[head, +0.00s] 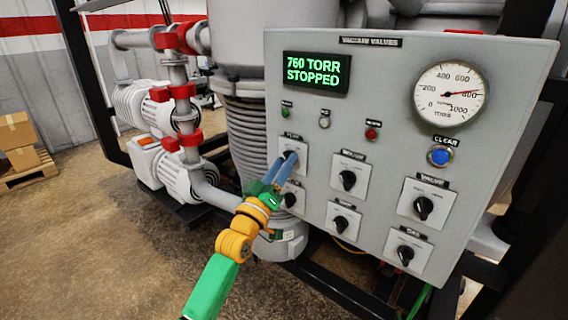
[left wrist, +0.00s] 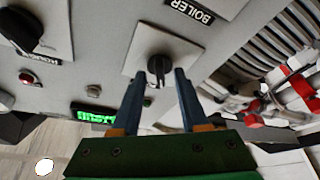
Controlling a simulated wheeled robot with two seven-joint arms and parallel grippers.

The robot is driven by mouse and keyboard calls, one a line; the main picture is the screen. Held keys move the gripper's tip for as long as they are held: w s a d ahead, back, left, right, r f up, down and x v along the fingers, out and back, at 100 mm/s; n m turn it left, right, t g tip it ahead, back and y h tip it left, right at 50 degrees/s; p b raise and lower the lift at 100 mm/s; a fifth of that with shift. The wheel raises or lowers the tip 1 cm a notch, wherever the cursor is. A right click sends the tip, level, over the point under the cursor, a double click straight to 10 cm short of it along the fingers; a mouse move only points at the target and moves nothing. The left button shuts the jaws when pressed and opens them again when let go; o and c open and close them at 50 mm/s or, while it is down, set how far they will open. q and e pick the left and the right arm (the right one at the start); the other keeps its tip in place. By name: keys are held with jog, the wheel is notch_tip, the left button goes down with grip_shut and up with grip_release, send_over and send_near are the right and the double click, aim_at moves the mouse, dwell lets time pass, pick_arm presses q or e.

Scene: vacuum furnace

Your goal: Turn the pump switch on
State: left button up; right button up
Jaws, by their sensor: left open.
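The pump switch (head: 289,154) is a black rotary knob on a pale square plate at the upper left of the grey control panel's switches. Its knob shows clearly in the left wrist view (left wrist: 158,66), with its ridge between my fingertips. My left gripper (head: 287,163) is at the switch and open, with one blue finger on each side of the knob. In the left wrist view the gripper (left wrist: 159,78) shows a gap between each finger and the ridge. In the head view the fingers hide part of the knob. My right gripper is not in view.
The grey panel (head: 400,150) carries a green display (head: 317,71) reading 760 TORR STOPPED, a round gauge (head: 449,94), a blue clear button (head: 440,156) and several other black knobs. White pipes and pumps (head: 180,180) stand left of it. Floor at lower left is clear.

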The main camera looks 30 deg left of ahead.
pick_arm(q)
jog(key=shift+s, duration=0.1)
grip_shut()
jog(key=shift+f, duration=0.1)
jog(key=shift+a+m+h+b, duration=0.1)
jog(key=shift+m+h+b, duration=1)
jog(key=shift+m, duration=1.75)
jog(key=shift+a+m+h+b, duration=0.15)
jog(key=shift+m+h+b, duration=0.2)
jog(key=shift+m+h, duration=2)
jog(key=shift+a+m+h+b, duration=0.1)
jog(key=shift+m+h+b, duration=0.7)
jog(key=shift+m, duration=2.6)
jog(key=shift+m+g+h, duration=0.25)
jog(key=shift+m+g, duration=0.05)
jog(key=shift+g, duration=0.1)
grip_release()
